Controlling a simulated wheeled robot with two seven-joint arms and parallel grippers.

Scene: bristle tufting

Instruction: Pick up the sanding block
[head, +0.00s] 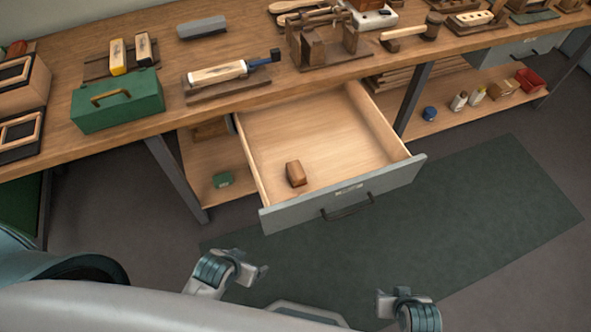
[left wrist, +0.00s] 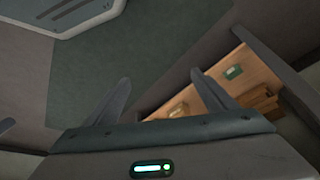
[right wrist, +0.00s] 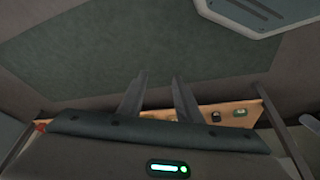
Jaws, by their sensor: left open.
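A small brown wooden block (head: 296,174), which looks like the sanding block, lies in the open drawer (head: 320,130) near its front left corner. My left gripper (head: 262,271) is open and empty, in front of the drawer and below it in the head view. In the left wrist view its fingers (left wrist: 160,78) are spread wide. My right gripper (head: 381,302) is farther right, also away from the drawer. In the right wrist view its fingers (right wrist: 158,76) stand apart with nothing between them. The block cannot be made out in either wrist view.
The workbench (head: 165,122) carries a green toolbox (head: 118,102), a grey block (head: 202,27), a brush-like tool on a board (head: 218,72) and a wooden jig (head: 325,45). A lower shelf (head: 440,118) holds small items. The drawer front (head: 345,195) sticks out over a green mat (head: 480,200).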

